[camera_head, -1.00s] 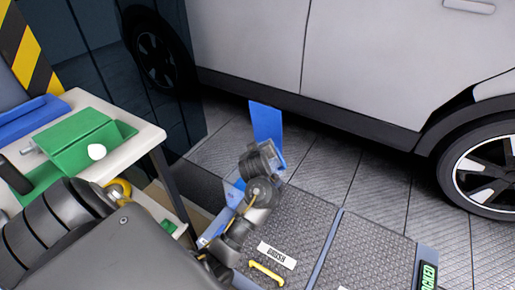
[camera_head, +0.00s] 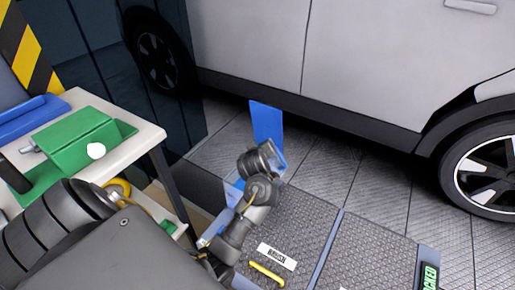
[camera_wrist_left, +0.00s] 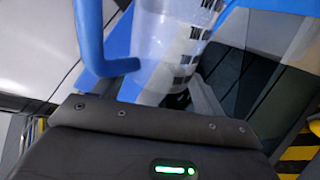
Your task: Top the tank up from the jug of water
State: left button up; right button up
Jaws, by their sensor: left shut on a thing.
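In the left wrist view a clear jug (camera_wrist_left: 165,45) with dark scale marks and a blue handle (camera_wrist_left: 90,40) stands close in front of my left gripper (camera_wrist_left: 150,130). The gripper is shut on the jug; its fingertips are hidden. In the head view my left wrist (camera_head: 260,175) reaches over the floor beside the car. A blue piece (camera_head: 266,122) shows just behind it; I cannot tell if it is part of the jug. I cannot make out the tank or the water level. My right gripper is not in view.
A pale bench (camera_head: 148,138) with a green fixture (camera_head: 75,142) and a blue item (camera_head: 30,117) is at the left. A white car (camera_head: 370,70) fills the back.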

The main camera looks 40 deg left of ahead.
pick_arm(q)
jog(key=shift+a+f+n+h+b, duration=0.15)
jog(key=shift+a+n+h+b, duration=0.15)
jog(key=shift+h, duration=0.1)
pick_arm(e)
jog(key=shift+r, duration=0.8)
